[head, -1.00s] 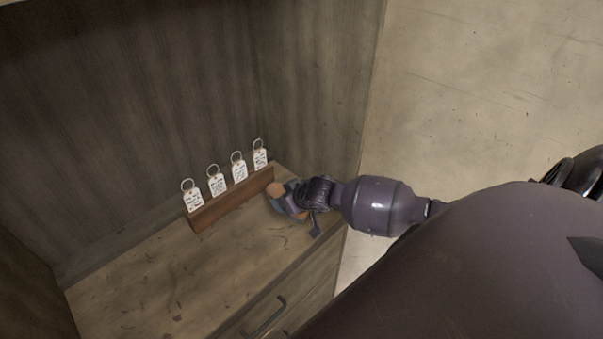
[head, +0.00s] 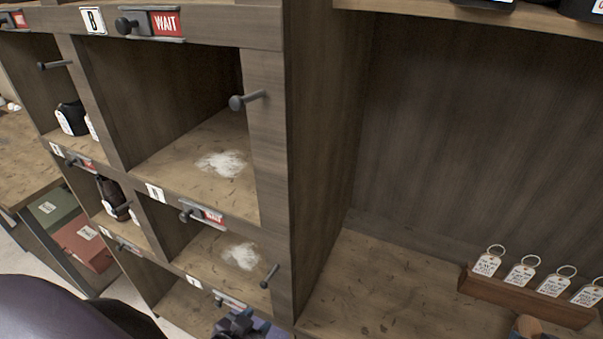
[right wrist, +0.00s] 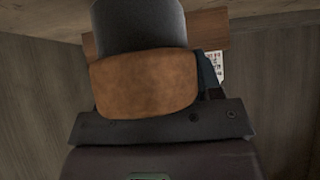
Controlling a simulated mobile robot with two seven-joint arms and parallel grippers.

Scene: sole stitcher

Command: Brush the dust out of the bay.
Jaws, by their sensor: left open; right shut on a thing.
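White dust (head: 222,163) lies on the floor of the upper bay, below a board with a "B" label and red WAIT sign (head: 166,24). A second white dust patch (head: 242,256) lies in the bay below it. My left gripper (head: 238,322) is open at the bottom edge, below and in front of these bays, partly cut off. In the right wrist view my right gripper (right wrist: 152,100) is shut on a brown thing (right wrist: 145,82) with a dark grey round part; I cannot tell whether it is a brush. Its brown part shows at the head view's bottom right.
A wooden rack (head: 520,297) with several ringed tags stands on the shelf at right. Dark pegs (head: 246,100) stick out from the bay fronts. A tall wooden divider (head: 318,150) separates the bays from the shelf. Green and red boxes (head: 84,241) sit low at left.

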